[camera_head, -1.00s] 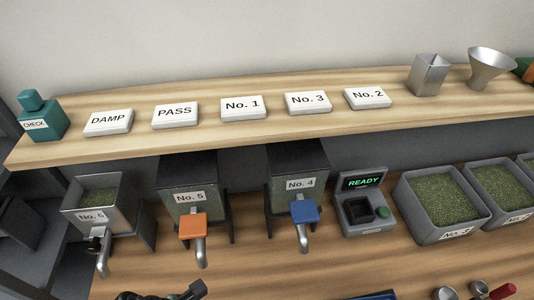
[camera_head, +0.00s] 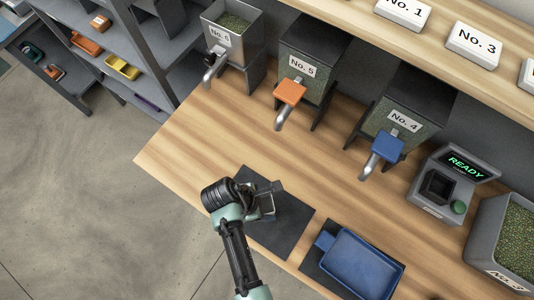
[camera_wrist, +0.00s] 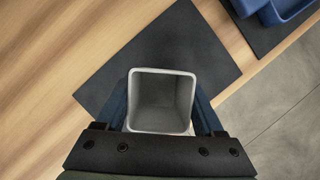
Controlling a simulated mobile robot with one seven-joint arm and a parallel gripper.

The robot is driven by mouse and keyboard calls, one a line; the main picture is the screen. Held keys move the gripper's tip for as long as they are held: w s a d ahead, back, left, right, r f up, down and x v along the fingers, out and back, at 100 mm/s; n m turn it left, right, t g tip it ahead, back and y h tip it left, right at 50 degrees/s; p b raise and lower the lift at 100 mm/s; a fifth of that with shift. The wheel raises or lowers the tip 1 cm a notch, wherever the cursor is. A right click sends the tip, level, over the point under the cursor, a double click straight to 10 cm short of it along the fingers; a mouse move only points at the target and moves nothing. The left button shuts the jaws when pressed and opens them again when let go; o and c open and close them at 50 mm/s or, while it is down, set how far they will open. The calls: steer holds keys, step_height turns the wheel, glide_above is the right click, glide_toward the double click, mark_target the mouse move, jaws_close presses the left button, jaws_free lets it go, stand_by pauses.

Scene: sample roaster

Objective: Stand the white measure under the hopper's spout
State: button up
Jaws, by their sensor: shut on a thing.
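The white measure (camera_wrist: 162,100) is a square, open-topped cup, and it looks empty in the wrist view. My gripper (camera_wrist: 162,112) is shut on it, with one finger on each side. In the head view my gripper (camera_head: 268,202) is over the dark mat (camera_head: 283,232) at the counter's front edge, and the measure is mostly hidden there. I cannot tell whether it touches the mat. Three hoppers stand at the back: No. 6 (camera_head: 233,32), No. 5 (camera_head: 305,67) with an orange tab, and No. 4 (camera_head: 407,122) with a blue tab. Each has a metal spout, with nothing standing under it.
A blue tray (camera_head: 362,266) lies on a second dark mat to the right. A device reading READY (camera_head: 452,182) and a grey bin of green beans (camera_head: 510,235) stand further right. The wooden counter (camera_head: 215,135) is clear between the mat and the hoppers. Shelves stand at the left.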

mark_target(267, 208)
steer(key=shift+f, duration=1.7)
steer(key=shift+f, duration=0.15)
steer(key=o, duration=1.4)
